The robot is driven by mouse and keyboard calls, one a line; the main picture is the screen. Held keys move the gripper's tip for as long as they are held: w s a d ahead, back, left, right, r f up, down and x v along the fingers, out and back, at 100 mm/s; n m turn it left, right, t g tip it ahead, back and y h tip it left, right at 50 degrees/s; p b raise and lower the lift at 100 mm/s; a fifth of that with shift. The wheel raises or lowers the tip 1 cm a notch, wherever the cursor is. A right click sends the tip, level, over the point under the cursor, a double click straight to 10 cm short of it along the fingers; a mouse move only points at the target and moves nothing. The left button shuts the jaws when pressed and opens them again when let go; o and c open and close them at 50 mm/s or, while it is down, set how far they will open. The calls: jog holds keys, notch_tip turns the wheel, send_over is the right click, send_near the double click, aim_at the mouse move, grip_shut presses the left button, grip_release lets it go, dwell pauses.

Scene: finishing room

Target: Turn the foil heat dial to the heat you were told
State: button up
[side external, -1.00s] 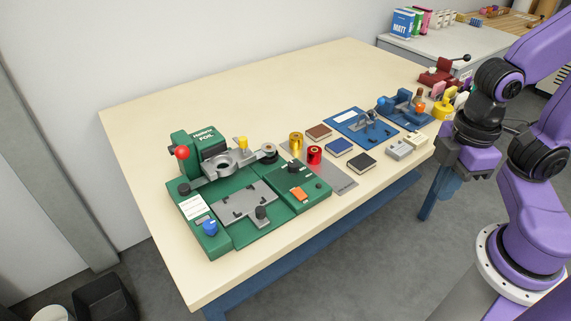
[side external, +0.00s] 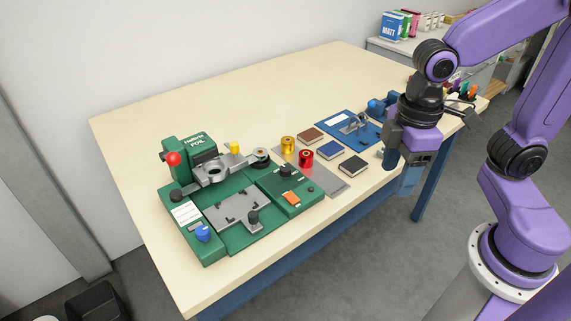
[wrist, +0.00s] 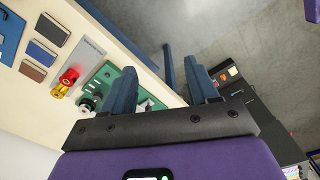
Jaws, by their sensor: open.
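The green foil machine (side external: 215,255), marked FOIL, stands on the left part of the bench. Its right-hand box carries a black knob (side external: 285,171), which looks like the heat dial, and an orange switch (side external: 290,198). The dial's markings are too small to read. My gripper (side external: 402,172) is open and empty near the bench's front right edge, well to the right of the machine, fingers pointing down. In the wrist view, the two blue fingers of my gripper (wrist: 162,85) stand apart, and part of the green machine (wrist: 128,80) shows behind the left finger.
Gold (side external: 288,145) and red foil rolls (side external: 306,159) stand on a grey strip right of the machine. Small books (side external: 353,166) and a blue board (side external: 340,124) lie between them and my arm. The back of the bench (side external: 250,100) is clear.

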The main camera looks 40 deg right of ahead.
jog(key=w+a+r+m, duration=0.1)
jog(key=w+a, duration=0.1)
jog(key=w, duration=0.6)
jog(key=w+a+m, duration=0.1)
jog(key=w+a, duration=0.2)
jog(key=w, duration=0.5)
jog(key=m, duration=0.1)
send_near(286, 168)
notch_tip(286, 168, down, 9)
jog(key=shift+w+a+r, duration=0.1)
jog(key=shift+w+r, duration=0.05)
jog(key=shift+w, duration=0.05)
jog(key=c, duration=1)
